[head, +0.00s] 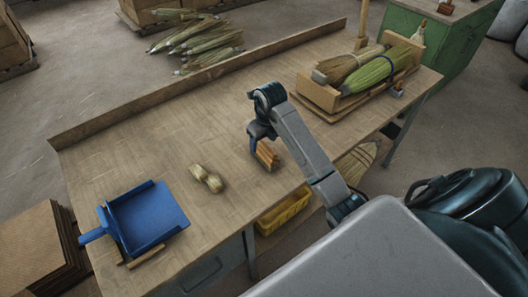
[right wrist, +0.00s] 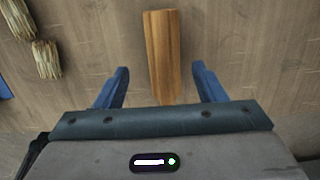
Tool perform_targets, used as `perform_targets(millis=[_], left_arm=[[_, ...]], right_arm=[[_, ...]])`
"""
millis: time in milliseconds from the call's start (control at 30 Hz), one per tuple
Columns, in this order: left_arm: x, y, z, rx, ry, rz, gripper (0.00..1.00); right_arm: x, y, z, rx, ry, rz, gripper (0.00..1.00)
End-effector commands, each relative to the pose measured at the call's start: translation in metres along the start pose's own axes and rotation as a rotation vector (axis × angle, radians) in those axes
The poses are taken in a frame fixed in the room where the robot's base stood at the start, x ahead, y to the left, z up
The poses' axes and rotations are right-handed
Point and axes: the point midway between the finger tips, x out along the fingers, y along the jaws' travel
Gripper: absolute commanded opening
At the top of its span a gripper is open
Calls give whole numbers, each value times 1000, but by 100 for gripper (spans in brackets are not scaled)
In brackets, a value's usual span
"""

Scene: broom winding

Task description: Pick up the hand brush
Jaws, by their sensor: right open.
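A brown wooden piece with a striped grain, which looks like the hand brush (head: 267,155), lies on the workbench (head: 140,140) near its front edge. It also shows in the right wrist view (right wrist: 162,50), pointing lengthwise away from me; no bristles show. My right gripper (head: 259,138) is over it. In the right wrist view the gripper (right wrist: 158,82) is open, with one blue finger on either side of the near end of the wood and a gap on both sides. My left gripper is not in view.
Two short straw bundles (head: 198,172) lie left of the wood. A blue dustpan (head: 148,216) is at the bench's left end. A wooden tray (head: 322,94) with brooms stands at the right. A yellow bin (head: 284,211) sits below the front edge.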

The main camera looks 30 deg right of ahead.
Motion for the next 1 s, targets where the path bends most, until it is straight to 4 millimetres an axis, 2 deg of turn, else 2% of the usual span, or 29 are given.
perform_targets(millis=[267, 400, 533, 833, 1000], left_arm=[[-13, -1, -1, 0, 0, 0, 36], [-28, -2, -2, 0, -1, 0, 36], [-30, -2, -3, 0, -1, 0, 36], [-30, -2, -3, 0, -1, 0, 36], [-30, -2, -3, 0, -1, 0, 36]], right_arm=[[22, -1, -1, -1, 2, 1, 64], [42, -5, -2, -1, 3, 2, 64], [60, -5, -2, 0, 1, 2, 64], [67, -5, -1, -2, -3, 1, 64], [67, -5, -1, -2, -3, 1, 30]])
